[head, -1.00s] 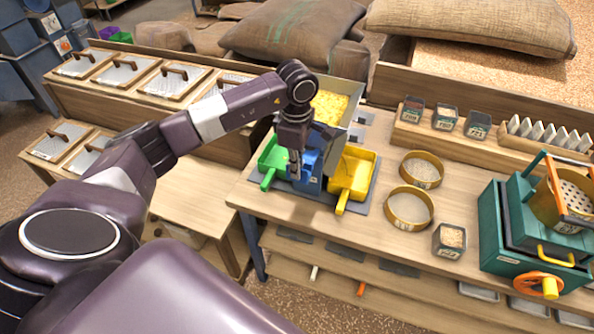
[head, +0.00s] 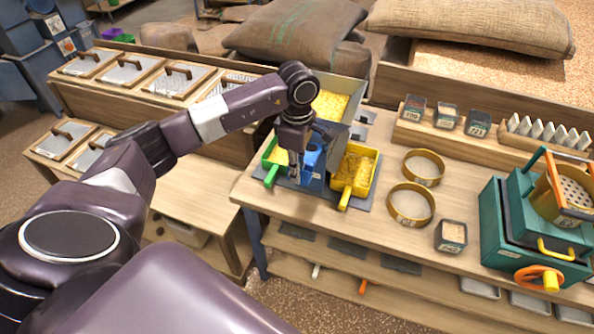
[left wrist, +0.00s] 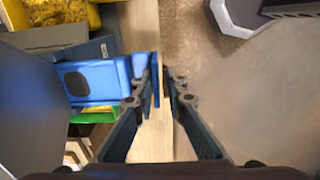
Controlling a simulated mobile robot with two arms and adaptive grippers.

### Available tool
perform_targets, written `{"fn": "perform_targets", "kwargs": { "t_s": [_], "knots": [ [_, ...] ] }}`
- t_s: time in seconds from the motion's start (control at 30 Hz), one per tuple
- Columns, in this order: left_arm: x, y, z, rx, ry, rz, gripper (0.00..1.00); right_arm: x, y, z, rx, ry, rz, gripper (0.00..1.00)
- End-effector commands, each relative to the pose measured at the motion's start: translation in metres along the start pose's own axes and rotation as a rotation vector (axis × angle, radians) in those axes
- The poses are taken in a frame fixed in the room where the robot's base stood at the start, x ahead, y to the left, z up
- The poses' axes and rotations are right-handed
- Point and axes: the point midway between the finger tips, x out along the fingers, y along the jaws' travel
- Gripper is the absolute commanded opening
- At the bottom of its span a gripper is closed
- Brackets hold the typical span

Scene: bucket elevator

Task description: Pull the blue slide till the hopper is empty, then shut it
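The grey hopper (head: 357,90) on the bench has yellow grain (head: 332,105) in its top. The blue slide (head: 314,153) is at its front, between a green scoop (head: 270,172) and a yellow scoop (head: 362,190). Yellow grain shows in both scoops. My left gripper (head: 293,172) is at the slide, pointing down. In the left wrist view, the fingertips (left wrist: 162,78) are close together around a thin upright blue part of the slide (left wrist: 93,80). How far the slide is out is hard to tell. My right gripper is out of view.
Two round sieves (head: 410,204) and a small grain jar (head: 451,236) stand right of the scoops. A teal machine (head: 505,235) with an orange wheel stands at the far right. Sacks (head: 300,35) lie behind the hopper. Lidded bins (head: 125,72) are at the left.

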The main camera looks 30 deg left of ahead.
Motion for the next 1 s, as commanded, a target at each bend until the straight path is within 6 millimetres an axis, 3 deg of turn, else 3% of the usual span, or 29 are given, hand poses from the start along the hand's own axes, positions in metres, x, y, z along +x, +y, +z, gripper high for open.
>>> {"fn": "perform_targets", "kwargs": {
  "t_s": [0.17, 0.6, 0.8, 1.0],
  "knots": [
    [-0.018, 0.002, 0.0, 0.0, -0.001, 0.006, 0.12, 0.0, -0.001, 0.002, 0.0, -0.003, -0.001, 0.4],
    [-0.103, 0.002, 0.0, 0.001, -0.001, 0.002, 0.12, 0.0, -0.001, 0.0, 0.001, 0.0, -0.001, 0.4],
    [-0.118, 0.001, 0.0, 0.0, -0.001, -0.002, 0.12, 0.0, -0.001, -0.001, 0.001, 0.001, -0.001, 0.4],
    [-0.119, 0.001, 0.0, 0.0, 0.0, -0.003, 0.12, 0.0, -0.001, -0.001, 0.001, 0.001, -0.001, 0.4]
  ]
}}
